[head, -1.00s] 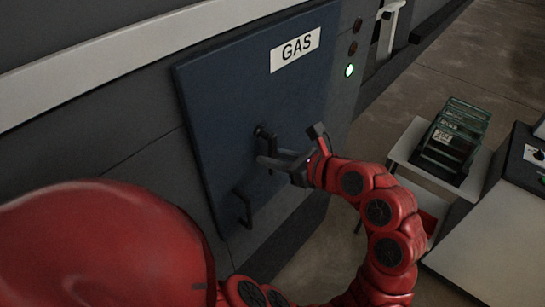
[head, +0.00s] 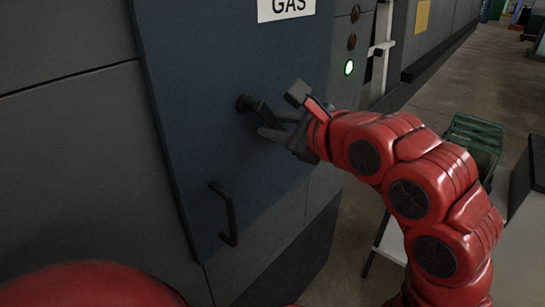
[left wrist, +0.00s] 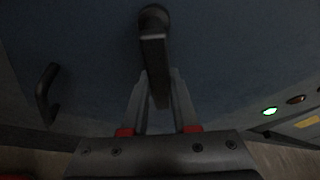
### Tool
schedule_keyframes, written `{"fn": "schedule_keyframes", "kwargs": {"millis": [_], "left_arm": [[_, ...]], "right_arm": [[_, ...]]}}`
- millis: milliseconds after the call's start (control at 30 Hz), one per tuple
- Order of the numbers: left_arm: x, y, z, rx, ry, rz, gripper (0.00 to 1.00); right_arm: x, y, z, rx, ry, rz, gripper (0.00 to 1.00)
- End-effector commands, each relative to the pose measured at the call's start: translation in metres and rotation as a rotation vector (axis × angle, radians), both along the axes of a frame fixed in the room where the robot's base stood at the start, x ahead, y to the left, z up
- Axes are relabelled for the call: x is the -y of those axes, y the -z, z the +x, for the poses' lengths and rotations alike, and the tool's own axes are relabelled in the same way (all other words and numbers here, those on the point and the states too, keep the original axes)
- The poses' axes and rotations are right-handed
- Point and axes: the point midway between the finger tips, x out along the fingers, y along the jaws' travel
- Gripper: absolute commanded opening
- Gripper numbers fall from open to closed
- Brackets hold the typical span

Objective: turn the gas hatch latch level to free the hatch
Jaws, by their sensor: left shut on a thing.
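The gas hatch (head: 215,60) is a dark blue panel with a white GAS label, shut flush against the grey machine. Its dark latch lever (head: 259,108) runs from a round pivot to the right and slightly down in the head view. My left gripper (head: 275,131) is shut on the latch lever. In the left wrist view the lever (left wrist: 154,55) runs down from its pivot between the two fingers (left wrist: 160,92). The lever's end is partly hidden by the fingers in the head view. My right gripper is not in view.
A black bar handle (head: 226,214) stands out from the hatch below the latch. A green lit lamp (head: 348,68) and darker buttons are right of the hatch. A green rack (head: 474,136) on a white stand is at the right. Floor shows between.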

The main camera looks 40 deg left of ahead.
Motion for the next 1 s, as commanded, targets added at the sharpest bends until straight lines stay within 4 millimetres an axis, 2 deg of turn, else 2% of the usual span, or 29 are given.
{"fn": "schedule_keyframes", "kwargs": {"millis": [33, 300, 700, 1000], "left_arm": [[0.000, 0.006, 0.001, 0.046, 0.001, -0.003, 0.00], [0.001, -0.006, 0.010, 0.300, 0.003, -0.026, 0.00], [0.002, -0.026, 0.018, 0.656, 0.005, -0.054, 0.00], [0.002, -0.036, 0.020, 0.834, 0.006, -0.070, 0.00]], "right_arm": [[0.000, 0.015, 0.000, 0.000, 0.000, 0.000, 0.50], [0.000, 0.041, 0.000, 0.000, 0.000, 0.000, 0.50], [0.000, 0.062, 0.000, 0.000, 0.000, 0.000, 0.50], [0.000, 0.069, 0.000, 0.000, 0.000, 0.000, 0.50]]}}
